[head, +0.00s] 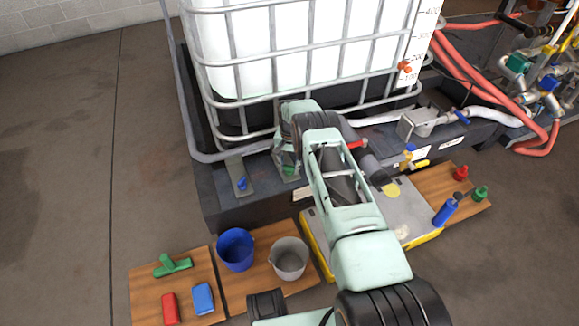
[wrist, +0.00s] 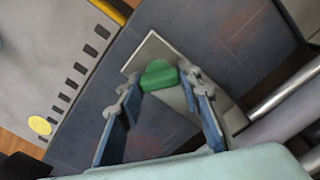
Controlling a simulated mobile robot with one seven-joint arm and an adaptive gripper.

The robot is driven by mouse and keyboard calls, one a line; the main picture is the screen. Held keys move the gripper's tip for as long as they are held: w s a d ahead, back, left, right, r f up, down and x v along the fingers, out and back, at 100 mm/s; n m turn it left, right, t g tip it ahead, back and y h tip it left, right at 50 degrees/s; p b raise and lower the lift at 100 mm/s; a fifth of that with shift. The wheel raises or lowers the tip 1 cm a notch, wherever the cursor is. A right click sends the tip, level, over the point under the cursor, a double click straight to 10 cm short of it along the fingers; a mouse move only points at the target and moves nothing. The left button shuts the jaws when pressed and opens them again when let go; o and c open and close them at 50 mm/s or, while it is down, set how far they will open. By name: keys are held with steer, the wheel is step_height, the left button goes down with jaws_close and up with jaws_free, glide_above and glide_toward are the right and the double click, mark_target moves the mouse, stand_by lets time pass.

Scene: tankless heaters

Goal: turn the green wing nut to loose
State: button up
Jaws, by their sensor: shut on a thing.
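The green wing nut (wrist: 158,76) sits on a grey metal plate (wrist: 152,50) fixed to the dark base, and shows between my fingertips in the wrist view. My gripper (wrist: 160,82) is shut on it, with a blue-padded finger on each side. In the head view my gripper (head: 287,160) is at the front of the caged tank, and a bit of the green wing nut (head: 289,170) shows below it. The rest is hidden by my arm there. I cannot tell how far the nut is turned.
A blue wing nut (head: 242,184) on a similar plate is left of my gripper. The white tank's cage (head: 300,62) rises close behind. A blue bucket (head: 235,249) and a grey bucket (head: 290,257) stand in front. Open floor (head: 70,170) lies at the left.

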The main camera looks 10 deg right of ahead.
mark_target(289, 166)
steer(key=n, duration=0.7)
steer(key=shift+a, duration=0.1)
steer(key=n, duration=0.6)
steer(key=shift+n, duration=0.3)
stand_by(0.3)
steer(key=o, duration=1.2)
step_height(289, 166, up, 12)
